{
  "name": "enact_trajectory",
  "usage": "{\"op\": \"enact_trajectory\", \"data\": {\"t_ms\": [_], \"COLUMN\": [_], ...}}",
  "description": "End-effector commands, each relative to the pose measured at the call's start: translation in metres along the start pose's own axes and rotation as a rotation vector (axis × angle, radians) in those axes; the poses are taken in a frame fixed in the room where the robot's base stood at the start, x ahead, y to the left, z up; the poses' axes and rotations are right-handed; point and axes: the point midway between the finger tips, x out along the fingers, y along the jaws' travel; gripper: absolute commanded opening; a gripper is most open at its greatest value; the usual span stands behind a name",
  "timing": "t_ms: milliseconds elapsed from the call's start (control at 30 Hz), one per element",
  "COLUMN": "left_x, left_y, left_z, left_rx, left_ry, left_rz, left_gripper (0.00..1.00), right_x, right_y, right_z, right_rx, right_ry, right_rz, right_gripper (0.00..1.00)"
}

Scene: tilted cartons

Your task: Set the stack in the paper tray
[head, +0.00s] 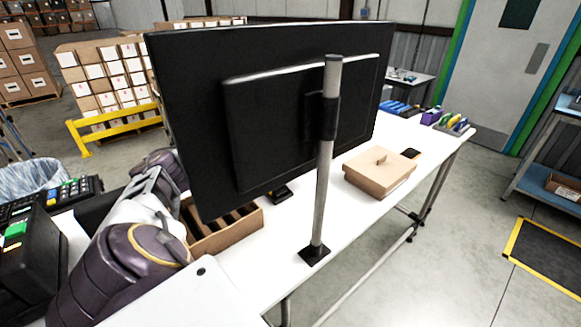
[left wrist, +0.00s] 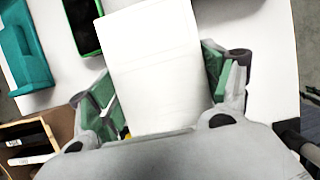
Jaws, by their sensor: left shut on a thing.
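A white flat stack (left wrist: 155,60) fills the middle of the left wrist view, with its sides between the green finger pads. My left gripper (left wrist: 160,85) is shut on this stack, its pads against the two long sides. In the head view the back of a large monitor hides the left gripper and the stack; only my left arm shows at lower left. I cannot pick out a paper tray for certain in either view. My right gripper is not in view.
The monitor (head: 270,110) on its pole blocks much of the white table (head: 345,215). A divided cardboard box (head: 230,232) sits below it. A teal object (left wrist: 27,55) and a dark green-edged device (left wrist: 83,25) lie beside the stack.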

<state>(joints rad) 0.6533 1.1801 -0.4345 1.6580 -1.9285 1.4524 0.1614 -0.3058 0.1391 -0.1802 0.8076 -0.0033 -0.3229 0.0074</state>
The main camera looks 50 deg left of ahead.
Motion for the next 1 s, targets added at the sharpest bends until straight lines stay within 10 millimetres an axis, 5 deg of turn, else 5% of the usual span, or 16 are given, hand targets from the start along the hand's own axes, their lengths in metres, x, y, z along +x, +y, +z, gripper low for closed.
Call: {"op": "enact_trajectory", "data": {"t_ms": [533,1000], "left_x": [0.051,0.057], "left_y": [0.0,0.0], "left_z": [-0.021,-0.023], "left_rx": [0.0,0.0], "left_ry": [0.0,-0.002], "left_rz": [0.0,0.0], "left_gripper": [0.4,0.4], "right_x": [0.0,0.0], "right_y": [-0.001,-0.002], "right_z": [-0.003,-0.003], "right_rx": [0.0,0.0], "right_ry": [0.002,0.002], "right_rz": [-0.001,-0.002], "right_gripper": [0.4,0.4]}}
